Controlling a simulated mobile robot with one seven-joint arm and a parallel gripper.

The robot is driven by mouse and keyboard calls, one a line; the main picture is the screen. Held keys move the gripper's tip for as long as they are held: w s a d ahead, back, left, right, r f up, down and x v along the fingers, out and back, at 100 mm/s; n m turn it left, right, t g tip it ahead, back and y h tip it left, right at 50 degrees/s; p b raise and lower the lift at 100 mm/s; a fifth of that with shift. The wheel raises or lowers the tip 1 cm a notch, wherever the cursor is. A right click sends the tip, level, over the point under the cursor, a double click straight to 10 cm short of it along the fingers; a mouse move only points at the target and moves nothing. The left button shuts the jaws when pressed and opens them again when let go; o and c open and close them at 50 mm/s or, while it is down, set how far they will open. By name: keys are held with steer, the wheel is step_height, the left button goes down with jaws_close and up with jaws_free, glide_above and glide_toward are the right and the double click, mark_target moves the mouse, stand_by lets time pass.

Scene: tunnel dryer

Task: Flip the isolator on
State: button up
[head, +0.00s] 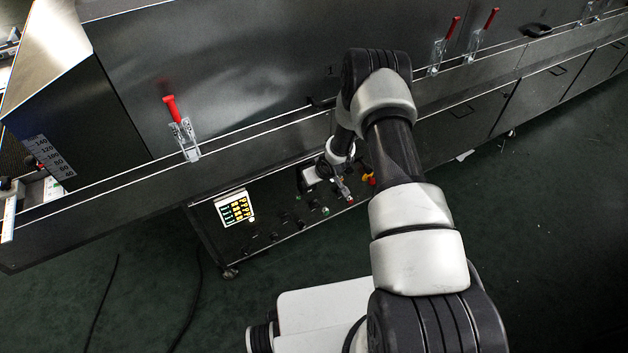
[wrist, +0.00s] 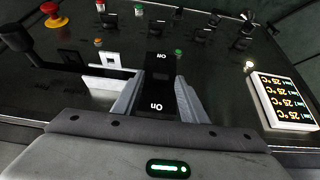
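In the wrist view the two grey fingers of my gripper (wrist: 162,82) stand apart, one on each side of a black piece marked "on" (wrist: 158,108). It appears to be the isolator, though I cannot be sure. A second "on" mark shows just above it on black. The fingertips lie close along its sides; whether they press on it I cannot tell. In the head view my gripper (head: 343,188) is at the control panel (head: 285,222) low on the dryer, and hides the switch there.
A red emergency stop (wrist: 54,16) on yellow, a white-framed switch (wrist: 104,84), and green buttons (wrist: 179,52) are on the panel around the fingers. A lit temperature display (head: 236,208) is at its left in the head view. Red-handled clamps (head: 180,128) line the dryer above.

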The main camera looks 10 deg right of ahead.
steer(key=p+v, duration=0.3)
steer(key=v, duration=1.4)
steer(key=shift+r+p, duration=0.2)
steer(key=shift+p, duration=0.15)
steer(key=shift+s, duration=0.1)
steer(key=s+d+r+m+h, duration=0.1)
steer(key=s+d+r+h, duration=0.1)
steer(key=r, duration=1.1)
steer(key=s+d+r+m+h, duration=0.1)
steer(key=s+r, duration=0.1)
steer(key=r, duration=1)
steer(key=s+a+r+m+y, duration=0.1)
steer(key=s+a+r, duration=0.2)
steer(key=s+r, duration=0.7)
steer(key=s+a+r+m, duration=0.15)
steer(key=s+r, duration=0.55)
steer(key=s, duration=0.7)
step_height(320, 180, up, 15)
steer(key=p, duration=1.6)
steer(key=shift+w+a+n, duration=0.3)
steer(key=shift+n, duration=0.15)
